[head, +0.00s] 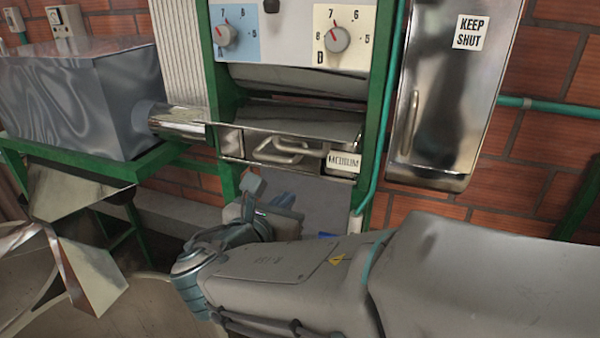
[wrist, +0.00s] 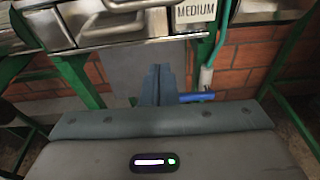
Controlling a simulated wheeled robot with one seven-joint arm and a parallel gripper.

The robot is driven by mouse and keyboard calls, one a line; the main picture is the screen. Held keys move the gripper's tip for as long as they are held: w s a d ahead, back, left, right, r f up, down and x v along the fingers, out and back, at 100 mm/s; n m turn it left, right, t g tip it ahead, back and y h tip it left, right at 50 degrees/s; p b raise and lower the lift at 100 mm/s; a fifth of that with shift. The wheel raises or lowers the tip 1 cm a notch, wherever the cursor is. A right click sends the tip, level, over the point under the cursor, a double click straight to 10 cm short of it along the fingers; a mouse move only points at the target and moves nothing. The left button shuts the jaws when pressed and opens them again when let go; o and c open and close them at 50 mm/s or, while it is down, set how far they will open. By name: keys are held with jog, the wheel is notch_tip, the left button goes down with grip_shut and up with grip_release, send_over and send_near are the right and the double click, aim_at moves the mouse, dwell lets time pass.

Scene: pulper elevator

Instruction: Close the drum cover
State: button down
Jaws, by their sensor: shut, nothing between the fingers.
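A green-framed machine stands ahead. Under its dials is a curved shiny metal cover (head: 298,82), with a flat metal plate (head: 300,118) below it; I cannot tell for certain which is the drum cover, or whether it is fully open. Below the plate is a metal front with a looped handle (head: 282,150) and a MEDIUM label (head: 343,162). This front shows at the top of the wrist view (wrist: 125,28). My gripper (wrist: 158,72) is shut and empty, below the front and apart from the handle. In the head view, my gripper (head: 252,184) is partly hidden by my wrist.
A blue rod (wrist: 197,97) shows right of my fingers in the wrist view. A steel cabinet marked KEEP SHUT (head: 455,95) hangs at right. A grey metal box (head: 70,100) sits on a green stand at left, joined by a pipe (head: 178,121). A brick wall (head: 520,170) is behind.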

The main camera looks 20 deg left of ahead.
aim_at(276, 134)
jog(key=w+r+p, duration=0.2)
jog(key=w+p, duration=0.1)
jog(key=w, duration=0.6)
jog(key=shift+r+n, duration=0.2)
jog(key=shift+n, duration=0.1)
jog(key=shift+s+r+g+y+p, duration=0.2)
jog(key=shift+r+g+y+p, duration=0.15)
jog(key=shift+p, duration=0.45)
